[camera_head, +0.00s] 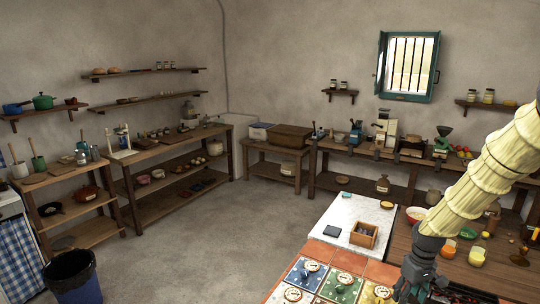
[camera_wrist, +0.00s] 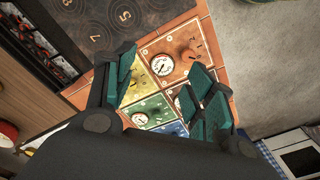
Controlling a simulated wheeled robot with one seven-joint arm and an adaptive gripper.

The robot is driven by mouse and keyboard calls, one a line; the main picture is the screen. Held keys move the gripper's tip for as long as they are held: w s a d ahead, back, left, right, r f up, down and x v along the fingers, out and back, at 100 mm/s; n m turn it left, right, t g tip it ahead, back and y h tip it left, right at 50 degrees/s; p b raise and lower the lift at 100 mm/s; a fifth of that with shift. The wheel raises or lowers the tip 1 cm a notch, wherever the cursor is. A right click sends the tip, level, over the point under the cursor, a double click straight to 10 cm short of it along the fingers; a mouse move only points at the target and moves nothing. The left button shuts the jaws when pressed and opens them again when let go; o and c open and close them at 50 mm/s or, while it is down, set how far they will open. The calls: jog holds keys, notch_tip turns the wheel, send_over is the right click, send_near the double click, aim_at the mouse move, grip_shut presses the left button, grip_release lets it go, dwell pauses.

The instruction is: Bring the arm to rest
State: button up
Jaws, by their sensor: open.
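My arm, in a cream ribbed sleeve (camera_head: 490,165), comes in from the right edge in the head view and slants down to the left. My dark gripper (camera_head: 415,284) hangs at its end over the front right of the counter. In the wrist view my gripper (camera_wrist: 165,85) has its two green-padded fingers spread apart, with nothing between them. Below the fingers lie coloured panels with round dials, including a yellow panel (camera_wrist: 143,86) and an orange panel (camera_wrist: 172,50). The gap between fingertips and panels cannot be judged.
The tiled counter carries a blue panel (camera_head: 303,275), a white slab (camera_head: 345,212) and a wooden box (camera_head: 364,235). An orange cup (camera_head: 449,246) and a yellow cup (camera_head: 477,257) stand close to my arm. A dark bin (camera_head: 75,278) is at left. The middle floor (camera_head: 215,235) is clear.

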jog(key=s+a+f+m, duration=0.1)
jog(key=s+a+f, duration=0.6)
jog(key=f, duration=0.3)
jog(key=s+a+f, duration=0.7)
jog(key=s+f, duration=0.1)
jog(key=f, duration=0.1)
jog(key=s+a+f+m, duration=0.1)
jog(key=s+a+f, duration=0.2)
jog(key=s, duration=0.8)
jog(key=s+a+f+m, duration=0.1)
jog(key=s+a+f, duration=0.15)
jog(key=s, duration=0.85)
notch_tip(320, 180, down, 12)
jog(key=b, duration=1.2)
jog(key=shift+s+f, duration=0.25)
jog(key=shift+s, duration=0.15)
